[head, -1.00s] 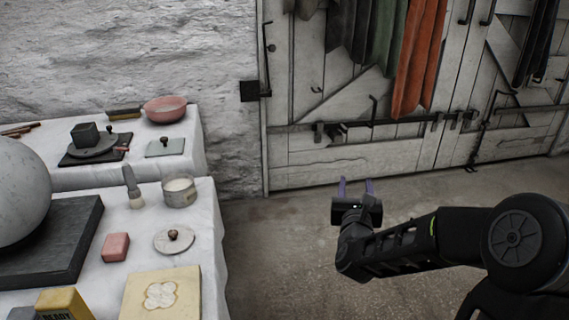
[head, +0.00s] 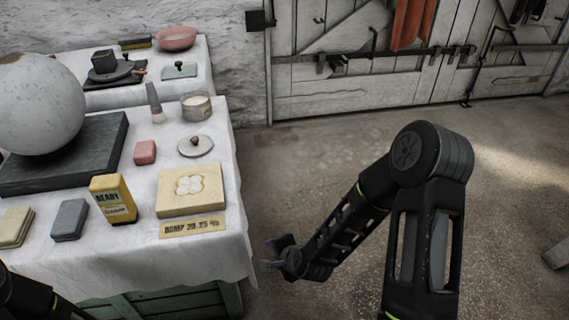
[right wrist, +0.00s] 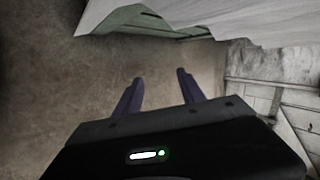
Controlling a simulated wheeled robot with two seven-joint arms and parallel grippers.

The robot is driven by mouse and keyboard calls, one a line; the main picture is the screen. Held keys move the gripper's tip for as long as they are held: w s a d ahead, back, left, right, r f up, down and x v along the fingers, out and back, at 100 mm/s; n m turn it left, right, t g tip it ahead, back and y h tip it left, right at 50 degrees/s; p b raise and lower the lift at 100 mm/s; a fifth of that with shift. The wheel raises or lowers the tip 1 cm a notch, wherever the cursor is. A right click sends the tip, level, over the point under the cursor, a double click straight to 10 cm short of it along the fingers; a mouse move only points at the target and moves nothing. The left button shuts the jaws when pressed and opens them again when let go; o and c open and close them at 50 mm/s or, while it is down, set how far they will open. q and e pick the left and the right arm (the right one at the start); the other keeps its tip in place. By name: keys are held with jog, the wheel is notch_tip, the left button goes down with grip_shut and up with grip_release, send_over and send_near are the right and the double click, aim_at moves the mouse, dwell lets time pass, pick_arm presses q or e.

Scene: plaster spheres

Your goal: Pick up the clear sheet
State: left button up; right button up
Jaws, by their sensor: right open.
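I cannot make out a clear sheet in either view. A cream board with a pale flower-shaped pattern (head: 190,204) lies near the table's front right corner; I cannot tell whether anything clear lies on it. My right gripper (head: 268,256) is beside the table's right front corner, off the cloth and over the floor. In the right wrist view its two fingers (right wrist: 158,77) are apart with nothing between them. Part of my left arm shows at the bottom left of the head view, but its gripper does not.
The cloth-covered table (head: 225,262) holds a yellow box (head: 113,199), a lettered card (head: 192,227), a pink block (head: 145,152), a lidded-looking disc (head: 195,146), a glass jar (head: 196,105) and a large sphere (head: 40,103) on a dark slab (head: 105,142).

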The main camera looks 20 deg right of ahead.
jog(key=s+a+n+g+y+p, duration=0.2)
jog(key=s+a+n+g+p, duration=0.55)
jog(key=s+n, duration=0.7)
pick_arm(q)
notch_tip(320, 180, up, 34)
jog(key=s+d+p, duration=0.1)
jog(key=s+p, duration=0.1)
jog(key=p, duration=2.4)
jog(key=shift+s+d+r+g+h, duration=0.25)
jog(key=shift+s+d+g+h, duration=0.05)
jog(key=shift+s+d+g, duration=0.1)
pick_arm(e)
jog(key=s+a+r, duration=0.2)
jog(key=s+r, duration=0.1)
jog(key=r, duration=0.8)
jog(key=s+a+r, duration=0.2)
jog(key=s+r, duration=0.1)
jog(key=r, duration=0.9)
jog(key=shift+s+r+n+y, duration=0.3)
jog(key=shift+n+y, duration=0.05)
jog(key=shift+y, duration=0.05)
pick_arm(q)
jog(key=shift+c, duration=0.2)
pick_arm(e)
jog(key=shift+d, duration=0.1)
jog(key=shift+c, duration=0.2)
